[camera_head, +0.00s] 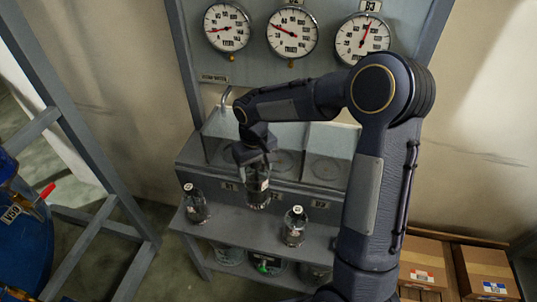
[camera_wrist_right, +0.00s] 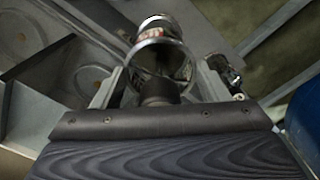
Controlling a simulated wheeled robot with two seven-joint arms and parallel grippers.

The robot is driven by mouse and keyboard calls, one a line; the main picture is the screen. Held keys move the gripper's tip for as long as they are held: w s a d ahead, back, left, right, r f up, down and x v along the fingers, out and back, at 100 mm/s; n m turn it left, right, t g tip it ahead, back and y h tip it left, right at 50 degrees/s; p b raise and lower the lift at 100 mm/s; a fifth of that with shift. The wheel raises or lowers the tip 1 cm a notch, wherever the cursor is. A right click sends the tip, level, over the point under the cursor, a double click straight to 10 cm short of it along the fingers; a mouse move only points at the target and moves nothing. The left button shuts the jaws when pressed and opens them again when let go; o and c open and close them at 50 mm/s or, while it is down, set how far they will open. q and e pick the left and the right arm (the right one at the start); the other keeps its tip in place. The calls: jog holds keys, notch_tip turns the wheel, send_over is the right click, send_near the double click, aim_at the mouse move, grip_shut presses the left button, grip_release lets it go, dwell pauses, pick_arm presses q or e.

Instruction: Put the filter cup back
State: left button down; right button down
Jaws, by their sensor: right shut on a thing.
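My right gripper (camera_head: 254,163) reaches down in front of the apparatus and is shut on a clear glass cup (camera_head: 258,187) with a pale label, which I take for the filter cup. The cup hangs roughly upright above the shelf (camera_head: 225,233), near the front of the grey apparatus. In the right wrist view the cup's round open rim (camera_wrist_right: 160,50) shows between the two fingers (camera_wrist_right: 160,82). Its lower end is partly hidden there. My left gripper is not in view.
Transparent housings (camera_head: 325,155) sit behind, below gauges (camera_head: 292,33). Containers (camera_head: 265,263) sit under the shelf. A blue drum (camera_head: 22,245) and metal frame (camera_head: 120,235) stand left, cartons (camera_head: 485,272) right.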

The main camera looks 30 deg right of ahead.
aim_at(250, 170)
jog(key=f, duration=0.1)
jog(key=w+a+f+m, duration=0.1)
jog(key=shift+a+f, duration=0.25)
jog(key=shift+f, duration=0.1)
